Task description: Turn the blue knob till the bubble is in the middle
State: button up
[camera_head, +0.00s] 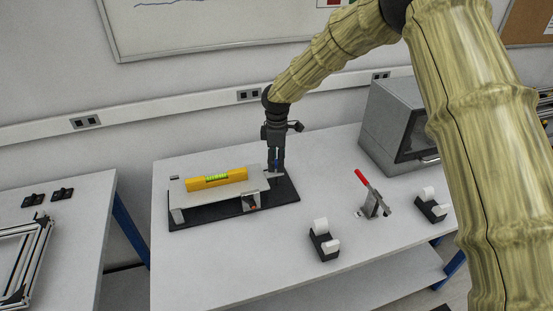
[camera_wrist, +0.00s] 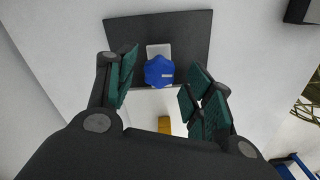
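The blue knob (camera_wrist: 159,72) is in the upper middle of the wrist view, on a pale block over the dark base plate (camera_wrist: 190,35). My gripper (camera_wrist: 161,84) is open, with one finger to either side of the knob and a visible gap on both sides. In the head view my gripper (camera_head: 276,162) points down at the right end of the levelling plate and mostly hides the knob. The yellow spirit level (camera_head: 204,183) lies on that plate (camera_head: 182,197); its green vial (camera_head: 217,177) faces up. The bubble is too small to place. The level's yellow end (camera_wrist: 165,125) shows in the wrist view.
A grey box-shaped machine (camera_head: 385,125) stands at the back right of the table. A red-handled clamp (camera_head: 370,193) and two tape dispensers (camera_head: 322,243) (camera_head: 431,207) stand to the right and front. The table's front left is clear.

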jog(key=shift+d+r, duration=0.15)
jog(key=shift+r, duration=0.2)
notch_tip(320, 180, up, 11)
jog(key=shift+r, duration=0.2)
dwell(0.5)
